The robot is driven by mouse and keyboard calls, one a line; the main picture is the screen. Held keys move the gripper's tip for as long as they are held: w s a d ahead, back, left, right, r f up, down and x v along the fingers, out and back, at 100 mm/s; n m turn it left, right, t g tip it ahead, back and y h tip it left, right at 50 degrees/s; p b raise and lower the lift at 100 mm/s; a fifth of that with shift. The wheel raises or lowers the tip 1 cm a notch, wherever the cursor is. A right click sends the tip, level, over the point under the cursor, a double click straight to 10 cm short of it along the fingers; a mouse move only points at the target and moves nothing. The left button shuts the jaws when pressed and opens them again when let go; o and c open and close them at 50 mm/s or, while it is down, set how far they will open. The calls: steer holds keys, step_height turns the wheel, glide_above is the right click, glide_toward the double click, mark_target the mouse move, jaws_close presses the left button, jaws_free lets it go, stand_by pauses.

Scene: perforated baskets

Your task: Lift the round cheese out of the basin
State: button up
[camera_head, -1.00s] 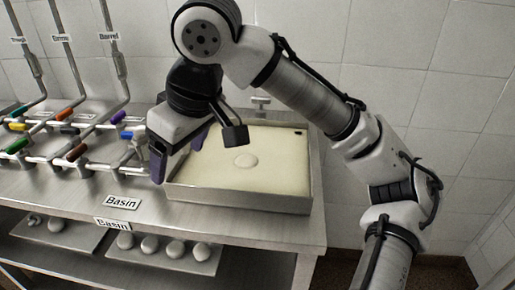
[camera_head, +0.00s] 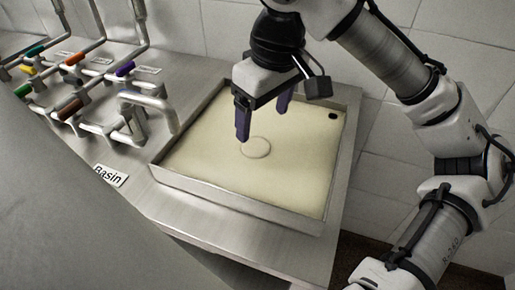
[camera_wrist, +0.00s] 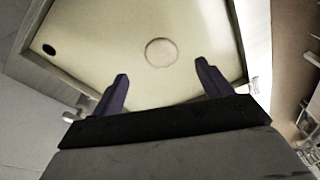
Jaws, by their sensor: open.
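The round cheese (camera_head: 255,147) is a pale disc in the middle of the basin, its top just showing in cream-coloured liquid. It also shows in the wrist view (camera_wrist: 161,52), ahead of the fingertips and between their lines. The basin (camera_head: 240,200) is a square metal tray on the steel counter, filled with the pale liquid. My gripper (camera_head: 263,122) is open and empty, its purple fingers apart, above the liquid and close to the cheese. In the wrist view my gripper (camera_wrist: 162,72) has nothing between its fingers. The cheese's sides are hidden by the liquid.
Metal pipes with coloured valve handles (camera_head: 75,105) stand on the counter left of the basin. A Basin label (camera_head: 110,176) is at the counter's front edge. A tiled wall (camera_head: 215,30) is behind. A dark hole (camera_head: 333,115) shows near the basin's back right corner.

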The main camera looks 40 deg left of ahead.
mark_target(256, 145)
steer(key=f, duration=0.2)
steer(key=a+f, duration=0.1)
steer(key=f, duration=0.5)
steer(key=shift+a, duration=0.3)
steer(key=c, duration=1.2)
